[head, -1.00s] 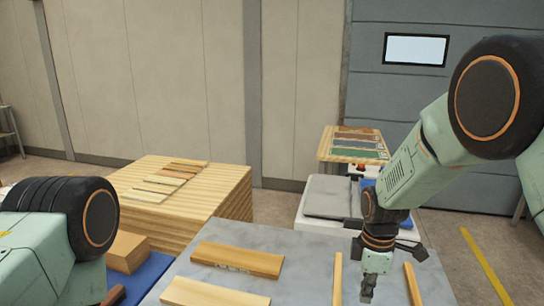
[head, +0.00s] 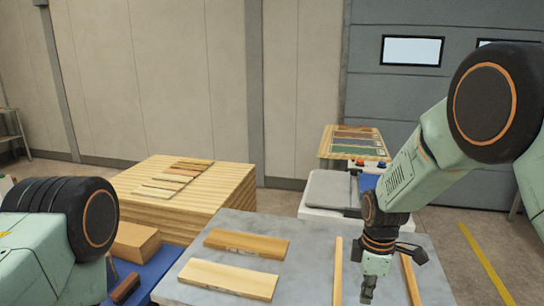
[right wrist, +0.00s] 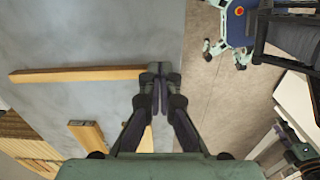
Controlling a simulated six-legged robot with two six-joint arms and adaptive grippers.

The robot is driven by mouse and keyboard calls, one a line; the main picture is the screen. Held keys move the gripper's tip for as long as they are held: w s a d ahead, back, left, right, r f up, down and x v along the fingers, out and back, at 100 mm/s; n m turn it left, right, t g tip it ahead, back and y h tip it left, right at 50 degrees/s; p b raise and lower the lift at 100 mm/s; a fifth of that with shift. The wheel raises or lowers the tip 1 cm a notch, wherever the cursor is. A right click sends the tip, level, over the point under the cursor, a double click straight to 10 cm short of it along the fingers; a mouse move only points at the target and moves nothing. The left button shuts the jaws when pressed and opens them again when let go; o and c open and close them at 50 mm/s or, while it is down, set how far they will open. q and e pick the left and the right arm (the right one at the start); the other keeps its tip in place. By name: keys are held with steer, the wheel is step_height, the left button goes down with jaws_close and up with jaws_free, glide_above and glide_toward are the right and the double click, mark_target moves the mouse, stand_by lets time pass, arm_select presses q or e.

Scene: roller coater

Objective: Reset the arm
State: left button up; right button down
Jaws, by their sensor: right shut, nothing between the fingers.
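My right arm comes in from the right in the head view and points down over the grey table (head: 310,240). Its gripper (head: 369,288) is above the table's front right part, between two thin wooden strips (head: 338,270) (head: 411,280). In the right wrist view the fingertips of the gripper (right wrist: 157,72) are together with nothing between them. A long wooden strip (right wrist: 75,74) there ends beside the fingertips; I cannot tell whether they touch. My left arm shows only as a link at the lower left; its gripper is out of view.
Two flat boards (head: 246,243) (head: 228,279) lie on the table's left part. A wooden block (head: 137,242) is on a blue surface at left. Behind stand a wooden stack with sample strips (head: 215,212) and a white machine with a grey lid (head: 333,190).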

steer(key=s+d+f+m, duration=0.2)
steer(key=s+f+m, duration=0.5)
steer(key=s+f, duration=0.95)
steer(key=s+m, duration=0.8)
steer(key=s, duration=1.1)
arm_select(q)
step_height(320, 180, down, 17)
steer(key=b, duration=1.6)
steer(key=shift+w+r, duration=0.2)
steer(key=shift+w, duration=0.05)
arm_select(e)
step_height(320, 180, down, 17)
steer(key=shift+w, duration=0.2)
